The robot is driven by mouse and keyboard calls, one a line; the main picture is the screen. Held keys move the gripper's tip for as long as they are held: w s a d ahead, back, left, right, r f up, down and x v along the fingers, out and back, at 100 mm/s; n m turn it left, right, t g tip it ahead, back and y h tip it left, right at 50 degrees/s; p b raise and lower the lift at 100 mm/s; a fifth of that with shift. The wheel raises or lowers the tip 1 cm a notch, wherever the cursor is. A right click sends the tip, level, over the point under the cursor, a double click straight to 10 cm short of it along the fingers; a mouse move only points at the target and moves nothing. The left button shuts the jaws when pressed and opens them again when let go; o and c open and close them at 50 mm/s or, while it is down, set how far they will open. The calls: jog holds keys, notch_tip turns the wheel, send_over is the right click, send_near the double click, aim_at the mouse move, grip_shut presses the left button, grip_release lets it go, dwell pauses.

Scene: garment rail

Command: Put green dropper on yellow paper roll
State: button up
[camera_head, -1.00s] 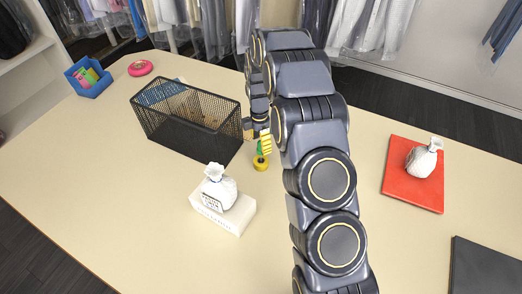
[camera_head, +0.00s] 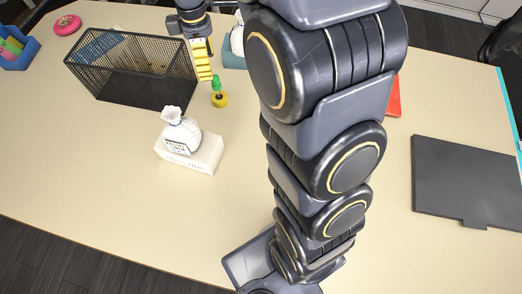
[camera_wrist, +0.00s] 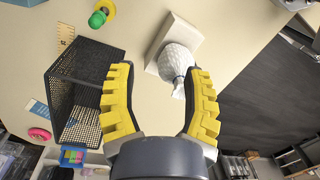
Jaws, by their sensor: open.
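In the wrist view the green dropper (camera_wrist: 97,19) and the yellow paper roll (camera_wrist: 109,7) are at the top left, beyond the fingers. My gripper (camera_head: 205,75) has yellow fingers and appears just left of and above the dropper in the head view. In the wrist view my gripper (camera_wrist: 160,92) is open, with its fingers wide apart and nothing held between them.
The mesh basket (camera_head: 130,72) stands left of the roll. A white pouch (camera_head: 180,130) sits on a white box (camera_head: 203,156) in front. A blue bin (camera_head: 18,52) and pink ring (camera_head: 67,25) are far left. A dark flat panel (camera_head: 465,182) lies right. The front table is clear.

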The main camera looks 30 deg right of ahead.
jog(key=s+a+r+m, duration=0.1)
jog(key=s+m, duration=0.5)
jog(key=s, duration=0.6)
jog(key=s+a+r+m, duration=0.1)
jog(key=s+r+m, duration=0.2)
jog(key=s+m, duration=0.4)
jog(key=s, duration=0.5)
jog(key=shift+s+a+r+g, duration=0.25)
jog(key=shift+a+r+g, duration=0.05)
jog(key=shift+a, duration=0.05)
